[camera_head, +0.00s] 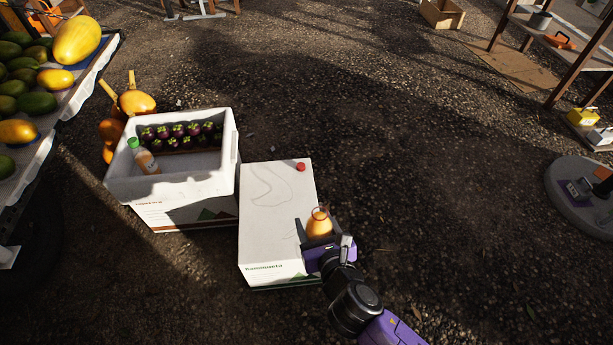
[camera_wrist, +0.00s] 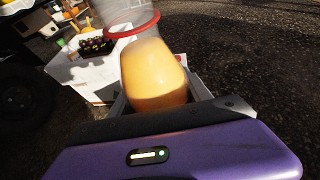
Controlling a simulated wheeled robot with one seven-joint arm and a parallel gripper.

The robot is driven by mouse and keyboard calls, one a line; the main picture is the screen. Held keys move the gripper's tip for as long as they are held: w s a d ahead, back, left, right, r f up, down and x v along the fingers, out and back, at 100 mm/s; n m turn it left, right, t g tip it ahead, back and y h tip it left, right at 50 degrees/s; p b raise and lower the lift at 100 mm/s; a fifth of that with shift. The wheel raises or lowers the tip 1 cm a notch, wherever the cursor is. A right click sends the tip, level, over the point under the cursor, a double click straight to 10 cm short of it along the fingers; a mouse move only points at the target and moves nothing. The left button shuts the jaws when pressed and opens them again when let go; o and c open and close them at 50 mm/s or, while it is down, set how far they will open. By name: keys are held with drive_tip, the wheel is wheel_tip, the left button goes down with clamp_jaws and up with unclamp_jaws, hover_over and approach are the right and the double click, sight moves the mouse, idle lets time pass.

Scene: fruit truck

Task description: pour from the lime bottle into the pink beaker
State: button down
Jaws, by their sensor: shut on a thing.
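A bottle with a lime-green cap (camera_head: 138,151) and pale orange contents leans in the left part of the white foam crate (camera_head: 172,190). My gripper (camera_head: 325,246) is shut on a rounded vessel (camera_head: 320,224) with orange contents, at the right front edge of the white box (camera_head: 277,205). In the wrist view this vessel (camera_wrist: 155,78) fills the middle, with a clear, red-rimmed opening (camera_wrist: 132,34) above it. The vessel looks about upright. Whether it touches the box, and whether it is the pink beaker, I cannot tell. The fingertips' grip is partly hidden.
A small red cap (camera_head: 301,167) lies on the box top. Purple fruits (camera_head: 180,135) sit at the back of the crate. The gravel right of the box is open.

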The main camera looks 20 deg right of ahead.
sight(328, 219)
drive_tip(key=shift+n+y, duration=0.7)
drive_tip(key=shift+y, duration=0.1)
drive_tip(key=r, duration=0.1)
drive_tip(key=s+r, duration=0.1)
drive_tip(key=r, duration=0.1)
drive_tip(key=s+d+r, duration=0.1)
drive_tip(key=shift+r, duration=0.2)
drive_tip(key=shift+d+r, duration=0.2)
drive_tip(key=shift+r, duration=0.85)
